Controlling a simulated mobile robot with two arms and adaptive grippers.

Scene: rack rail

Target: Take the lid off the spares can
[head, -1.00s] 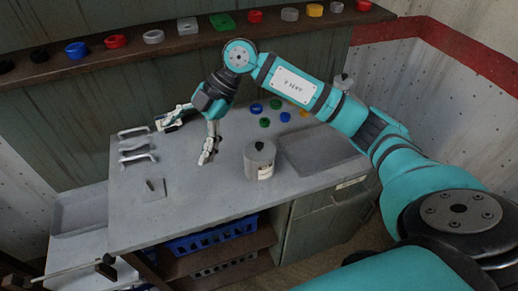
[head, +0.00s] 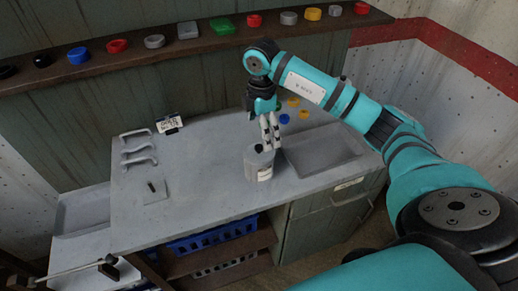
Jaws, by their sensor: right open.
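The spares can (head: 259,172) is a grey cylinder with a pale label, upright on the grey worktop. Its grey lid (head: 250,155) is on top and has a small black knob (head: 258,148). My right gripper (head: 270,145) points down over the back right of the lid, close to the knob. It is open and nothing shows between its fingers. I cannot tell whether a finger touches the lid or knob. My left gripper is not in view.
A shallow grey tray (head: 322,165) lies right of the can. Blue and yellow caps (head: 293,102) lie behind it. Several handles (head: 138,150), a card (head: 168,123) and a small plate (head: 153,196) are at left. A shelf (head: 190,48) of coloured rings runs behind. The worktop left of the can is clear.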

